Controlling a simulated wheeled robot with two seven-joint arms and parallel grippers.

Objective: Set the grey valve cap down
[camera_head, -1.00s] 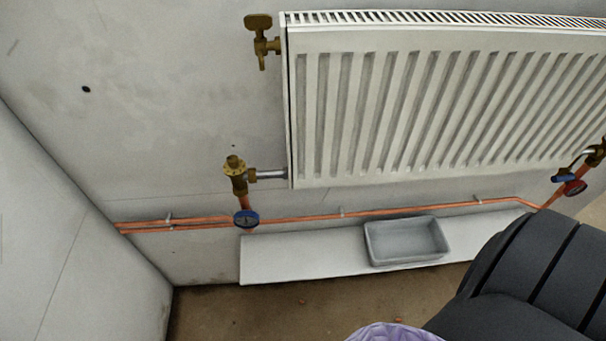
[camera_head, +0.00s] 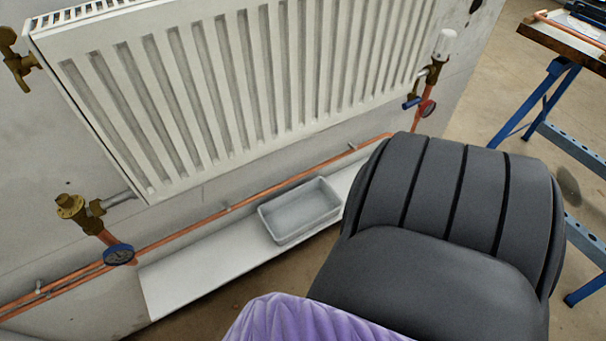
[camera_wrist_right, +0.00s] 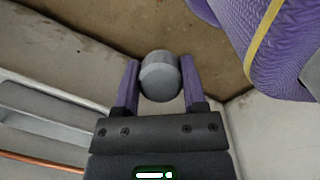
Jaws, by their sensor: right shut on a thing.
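The grey valve cap (camera_wrist_right: 160,78) shows in the right wrist view as a short round grey piece. My right gripper (camera_wrist_right: 159,70) is shut on it, with one purple finger on each side. The brown floor is behind the cap, and its height above the floor cannot be told. The right gripper cannot be made out in the head view. My left gripper is not in view.
A grey tray (camera_head: 301,212), seemingly empty, stands on a white board (camera_head: 195,278) below the radiator (camera_head: 225,90). A brass valve (camera_head: 72,207) is at left; a white-topped valve (camera_head: 445,47) is at right. A blue-legged bench (camera_head: 552,85) stands far right.

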